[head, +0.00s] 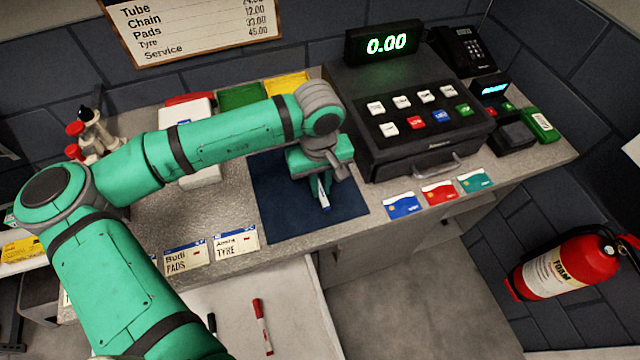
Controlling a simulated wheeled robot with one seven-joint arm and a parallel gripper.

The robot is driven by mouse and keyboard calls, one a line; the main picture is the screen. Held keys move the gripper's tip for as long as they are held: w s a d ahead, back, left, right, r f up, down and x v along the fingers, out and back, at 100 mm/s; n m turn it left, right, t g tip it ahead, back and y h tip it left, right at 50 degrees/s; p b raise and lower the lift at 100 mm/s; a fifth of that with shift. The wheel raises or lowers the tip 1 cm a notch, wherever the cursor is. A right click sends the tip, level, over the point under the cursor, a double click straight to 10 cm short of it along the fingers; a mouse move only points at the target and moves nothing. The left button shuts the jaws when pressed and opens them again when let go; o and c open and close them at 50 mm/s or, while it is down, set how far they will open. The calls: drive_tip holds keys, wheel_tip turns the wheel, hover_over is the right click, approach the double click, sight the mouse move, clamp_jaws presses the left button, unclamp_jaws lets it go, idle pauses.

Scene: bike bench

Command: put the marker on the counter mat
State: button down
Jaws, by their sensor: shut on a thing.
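The counter mat (275,215) is a dark blue rectangle on the grey counter, in front of the cash register and to its left. My gripper (321,178) points down over the right part of the mat and is shut on a slim white and blue marker (324,197). The marker's lower end shows below the jaws, and its upper part is hidden by my gripper. I cannot tell whether its tip touches the mat. My arm covers the counter behind the mat.
The cash register (410,110) stands close on the right. Three cards lie along the front edge, including a red one (439,192). Labelled tags (236,243) lie left of the mat. A red marker (262,326) lies on a lower white surface. The mat's left part is clear.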

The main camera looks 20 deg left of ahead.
sight(320, 191)
drive_tip(key=shift+f, duration=0.15)
drive_tip(key=c, duration=1.8)
unclamp_jaws()
drive_tip(key=shift+o, duration=0.2)
wheel_tip(320, 191, up, 12)
drive_tip(key=shift+s+r, duration=0.15)
drive_tip(key=shift+r, duration=0.05)
drive_tip(key=shift+a, duration=0.1)
